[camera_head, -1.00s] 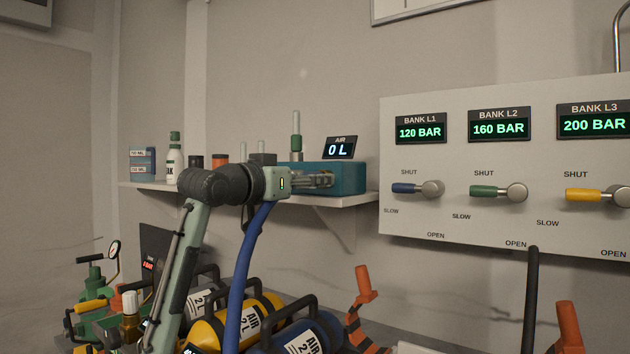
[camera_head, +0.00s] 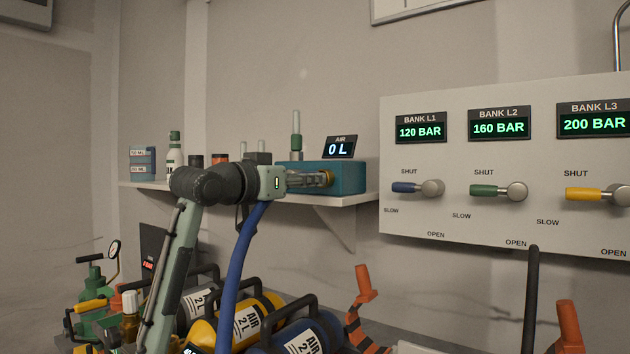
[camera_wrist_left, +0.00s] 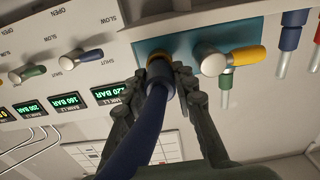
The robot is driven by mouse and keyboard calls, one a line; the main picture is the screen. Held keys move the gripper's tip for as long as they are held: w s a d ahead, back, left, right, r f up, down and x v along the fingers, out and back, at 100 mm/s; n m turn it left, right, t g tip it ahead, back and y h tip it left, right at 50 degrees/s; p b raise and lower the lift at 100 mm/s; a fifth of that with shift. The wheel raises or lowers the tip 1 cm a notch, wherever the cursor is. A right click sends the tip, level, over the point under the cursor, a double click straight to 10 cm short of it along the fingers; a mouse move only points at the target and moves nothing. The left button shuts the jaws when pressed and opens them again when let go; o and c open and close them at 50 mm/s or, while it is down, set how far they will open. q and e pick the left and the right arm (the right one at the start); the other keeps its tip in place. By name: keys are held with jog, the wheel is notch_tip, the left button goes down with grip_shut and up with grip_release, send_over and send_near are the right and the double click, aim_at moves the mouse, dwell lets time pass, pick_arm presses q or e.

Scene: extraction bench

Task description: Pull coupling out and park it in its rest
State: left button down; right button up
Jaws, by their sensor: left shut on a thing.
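My left gripper (camera_head: 324,179) is shut on the coupling, in front of the teal box (camera_head: 350,178) on the wall shelf. In the left wrist view both fingers (camera_wrist_left: 172,85) close around the coupling (camera_wrist_left: 158,70), which has a brass-coloured ring and a thick blue hose (camera_wrist_left: 152,118). The hose (camera_head: 238,275) hangs from the wrist area in the head view. The coupling's front end is close to the box face; I cannot tell whether it is still seated. The box reads AIR 0 L. Beside the coupling is a yellow-handled valve (camera_wrist_left: 249,55). My right gripper is out of view.
The shelf (camera_head: 320,201) also holds a white bottle (camera_head: 174,157) and blue boxes (camera_head: 142,163). The bank panel (camera_head: 500,220) with lever valves stands to the right. Air cylinders (camera_head: 300,340) with black handles and orange posts (camera_head: 364,295) stand below.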

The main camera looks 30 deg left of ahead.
pick_arm(q)
jog(key=shift+s+a+b, duration=0.2)
jog(key=shift+s+b, duration=0.2)
jog(key=shift+s, duration=1.85)
